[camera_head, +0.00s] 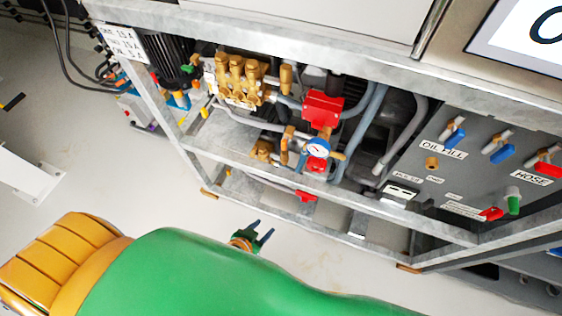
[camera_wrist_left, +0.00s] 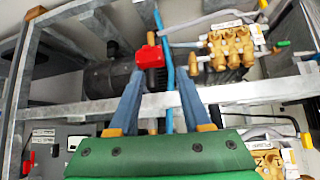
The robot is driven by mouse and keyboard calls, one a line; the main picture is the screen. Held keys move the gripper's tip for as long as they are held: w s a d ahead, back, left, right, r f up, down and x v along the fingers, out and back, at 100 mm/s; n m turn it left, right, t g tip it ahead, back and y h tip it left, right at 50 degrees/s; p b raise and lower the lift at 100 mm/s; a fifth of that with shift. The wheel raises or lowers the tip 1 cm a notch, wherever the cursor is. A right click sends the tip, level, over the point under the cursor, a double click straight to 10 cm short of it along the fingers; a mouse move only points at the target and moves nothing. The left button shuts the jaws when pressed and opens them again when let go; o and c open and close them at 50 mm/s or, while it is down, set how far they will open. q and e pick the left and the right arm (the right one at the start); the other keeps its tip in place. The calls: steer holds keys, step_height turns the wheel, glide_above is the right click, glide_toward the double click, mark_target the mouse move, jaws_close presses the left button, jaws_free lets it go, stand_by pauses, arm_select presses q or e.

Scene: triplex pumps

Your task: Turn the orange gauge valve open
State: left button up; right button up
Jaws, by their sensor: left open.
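The round white pressure gauge (camera_head: 317,148) with a blue rim sits in the middle of the pump frame in the head view. Orange-brass fittings (camera_head: 287,144) stand just left of it; I cannot tell for sure which part is the orange valve handle. My left gripper (camera_head: 260,231) is open and empty, outside the frame and below-left of the gauge. In the left wrist view its two blue-grey fingers (camera_wrist_left: 160,82) point at the frame, apart, with nothing between them that they touch. I cannot make out the gauge in that view. My right gripper does not show.
The grey metal frame (camera_head: 330,228) has a lower rail between my gripper and the pipes. A red box (camera_head: 323,108) and brass pump (camera_head: 238,80) are above the gauge. A panel (camera_head: 470,165) with coloured valves is at right. The pale floor (camera_head: 190,212) is clear.

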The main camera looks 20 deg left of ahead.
arm_select(q)
steer(key=w+r+t+b, duration=0.4)
steer(key=w+r+t, duration=0.2)
steer(key=w+r, duration=0.25)
steer(key=n+t+y+b, duration=0.1)
steer(key=n+t+b, duration=0.1)
steer(key=t, duration=0.1)
glide_toward(283, 147)
steer(key=w, duration=0.7)
steer(key=shift+w+d, duration=0.2)
steer(key=shift+w, duration=0.6)
steer(key=shift+c, duration=0.2)
jaws_close()
